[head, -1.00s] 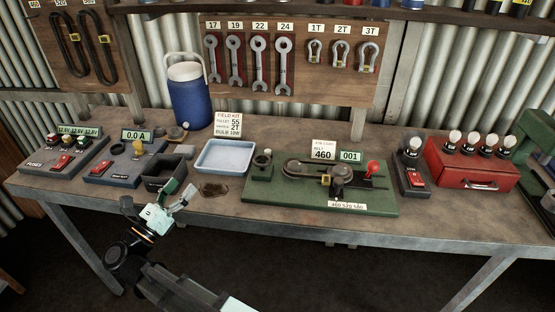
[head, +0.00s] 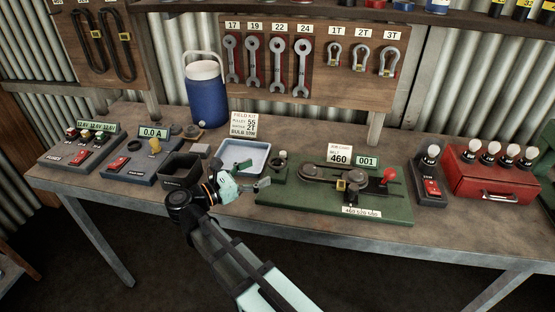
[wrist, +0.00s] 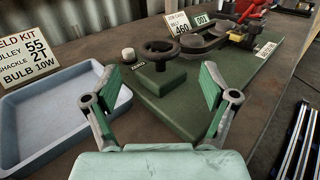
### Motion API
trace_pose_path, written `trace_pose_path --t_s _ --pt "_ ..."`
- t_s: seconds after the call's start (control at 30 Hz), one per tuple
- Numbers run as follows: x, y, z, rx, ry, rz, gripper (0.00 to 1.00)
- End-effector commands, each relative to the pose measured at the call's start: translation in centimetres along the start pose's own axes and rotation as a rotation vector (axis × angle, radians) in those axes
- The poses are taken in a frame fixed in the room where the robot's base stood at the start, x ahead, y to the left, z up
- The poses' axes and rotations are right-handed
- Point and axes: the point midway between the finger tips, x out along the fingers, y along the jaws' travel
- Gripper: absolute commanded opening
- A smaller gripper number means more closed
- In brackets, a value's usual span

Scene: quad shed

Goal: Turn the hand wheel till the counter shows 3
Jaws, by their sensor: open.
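The dark hand wheel (wrist: 158,50) stands on the left end of the green base plate (wrist: 185,112) in the wrist view, beside a small pale knob (wrist: 128,55). The counter (head: 367,162) at the back of the plate reads 001; it also shows in the wrist view (wrist: 202,20). My gripper (head: 254,175) is at the plate's left end, close to the tray. In the wrist view my gripper (wrist: 160,82) is open and empty, its fingers spread, with the wheel beyond and between them. I see no contact with the wheel.
A blue-grey tray (wrist: 58,128) is left of the plate. A dark bin (head: 181,170) stands left of the tray.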

Motion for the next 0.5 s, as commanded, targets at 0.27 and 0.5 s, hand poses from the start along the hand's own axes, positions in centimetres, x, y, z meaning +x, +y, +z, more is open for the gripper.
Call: trace_pose_path --t_s 0.27,0.5 --pt "5.1 -0.1 0.2 -0.001 0.000 -0.002 0.85" --pt "7.3 0.0 0.1 -0.001 0.000 0.000 0.85"
